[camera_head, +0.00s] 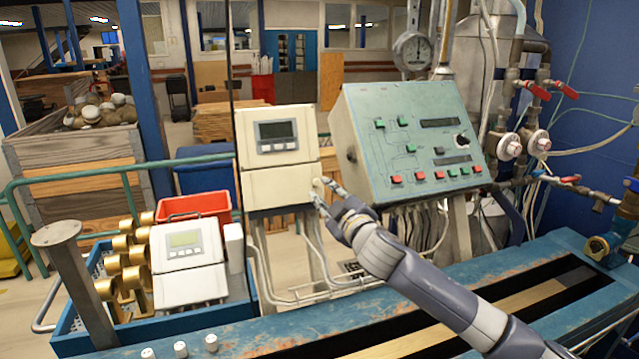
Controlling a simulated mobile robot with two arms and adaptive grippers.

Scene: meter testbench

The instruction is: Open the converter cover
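The converter (277,140) is a white box with a small grey display, mounted upright on a stand left of centre. Its cover (280,188) is the plain white lower panel, and it sits flush and closed below the display. My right gripper (318,190) reaches in from the lower right to the right edge of the cover. Its two fingers are spread apart beside that edge. Whether they touch the cover I cannot tell. My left gripper is not in view.
A green sloped control panel (415,140) stands close to the right. A second white converter (190,250) lies in a blue crate (243,306) with brass parts and a red bin (195,206). Cables and metal rails run below the mounted converter. Pipes and red-handled valves stand at right.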

